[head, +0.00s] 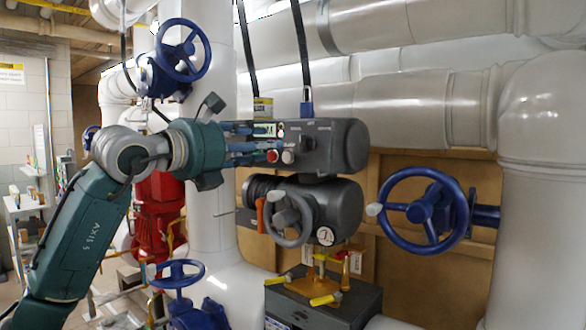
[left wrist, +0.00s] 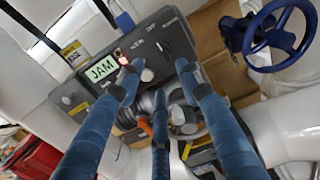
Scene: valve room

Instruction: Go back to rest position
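The grey valve actuator (head: 340,145) has a control panel with a small green display (head: 264,130), a red button (head: 272,156) and a pale knob (head: 288,157). In the left wrist view the display (left wrist: 102,69) reads "JAM" and the red button (left wrist: 123,60) looks lit. My left gripper (head: 258,146) is in front of the panel, coming in from the left. In the left wrist view its three blue fingers (left wrist: 160,75) are spread with nothing held between them. One fingertip overlaps the panel close to the red button; I cannot tell whether it touches. My right gripper is not in view.
A grey handwheel (head: 290,217) sits below the panel. Blue handwheels stand at right (head: 424,210), upper left (head: 183,50) and lower left (head: 178,273). Large white pipes (head: 545,200) surround the actuator. A dark grey box (head: 322,303) with yellow-handled valves is below.

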